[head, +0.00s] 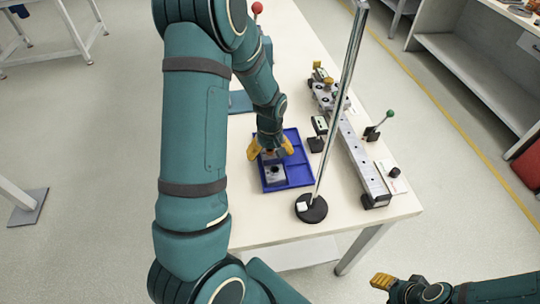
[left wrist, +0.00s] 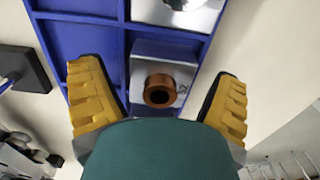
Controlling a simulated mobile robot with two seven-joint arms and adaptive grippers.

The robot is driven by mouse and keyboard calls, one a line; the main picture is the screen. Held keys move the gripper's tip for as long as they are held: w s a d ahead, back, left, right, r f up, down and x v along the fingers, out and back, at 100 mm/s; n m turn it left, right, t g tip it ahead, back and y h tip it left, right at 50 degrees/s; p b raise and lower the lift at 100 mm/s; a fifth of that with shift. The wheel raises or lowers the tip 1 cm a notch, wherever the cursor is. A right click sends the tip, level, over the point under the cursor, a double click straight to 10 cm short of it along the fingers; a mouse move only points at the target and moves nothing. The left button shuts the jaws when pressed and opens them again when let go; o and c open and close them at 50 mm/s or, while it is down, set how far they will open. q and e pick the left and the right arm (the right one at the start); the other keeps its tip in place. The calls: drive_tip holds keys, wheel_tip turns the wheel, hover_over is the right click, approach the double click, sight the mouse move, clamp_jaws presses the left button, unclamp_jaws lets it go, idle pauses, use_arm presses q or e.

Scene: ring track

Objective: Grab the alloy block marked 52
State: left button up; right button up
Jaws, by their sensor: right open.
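A blue compartment tray (head: 300,173) on the table holds a silver block (head: 273,176) with a dark hole; this block shows partly at the top of the left wrist view (left wrist: 199,17). Beside it is a pale block (left wrist: 145,50) with a copper-coloured ring (left wrist: 160,89) on top. My right gripper (head: 384,281) is open, away from the table at the lower right.
A long rail (head: 361,160) with fittings runs along the table's right side. A green-knobbed lever (head: 377,129) stands beyond it. The table's near left area is clear.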

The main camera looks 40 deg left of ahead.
use_arm(q)
drive_tip(key=c, duration=1.2)
drive_tip(key=shift+r, duration=0.15)
